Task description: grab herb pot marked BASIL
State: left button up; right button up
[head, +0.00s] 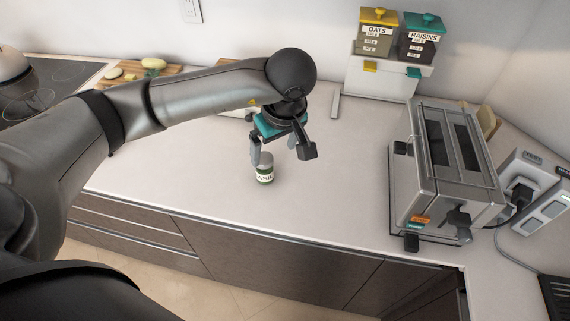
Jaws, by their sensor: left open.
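The herb pot (265,172) is a small jar with a pale lid and a green-and-white label; only part of its lettering, which looks like "ASIL", can be read. It stands upright on the white counter (330,190). My left gripper (281,158) is above the pot and points down. Its fingers are apart, with one finger near the pot's top left and the other to the right. I cannot tell whether a finger touches the pot. My right gripper is not in view.
A steel toaster (445,165) stands on the right, with a socket block (535,190) beyond it. Dispensers marked OATS (376,36) and RAISINS (422,40) stand at the back. A cutting board (168,72) with food and a hob (45,82) are at the left. The counter right of the pot is clear.

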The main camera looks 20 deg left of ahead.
aim_at(266, 160)
pick_arm(q)
jog(key=shift+m+t+y, duration=0.3)
jog(key=shift+t+y, duration=0.1)
jog(key=shift+y, duration=0.2)
jog(key=x, duration=0.3)
jog(key=a+x, duration=0.1)
jog(key=x, duration=0.1)
jog(key=w+x, duration=0.1)
jog(key=x, duration=0.2)
jog(key=shift+a, duration=0.3)
jog(key=shift+w+d+x, duration=0.1)
jog(key=shift+x, duration=1.4)
jog(key=shift+w+d+x, duration=0.1)
jog(key=shift+d+x, duration=0.05)
jog(key=shift+x, duration=1.3)
grip_shut()
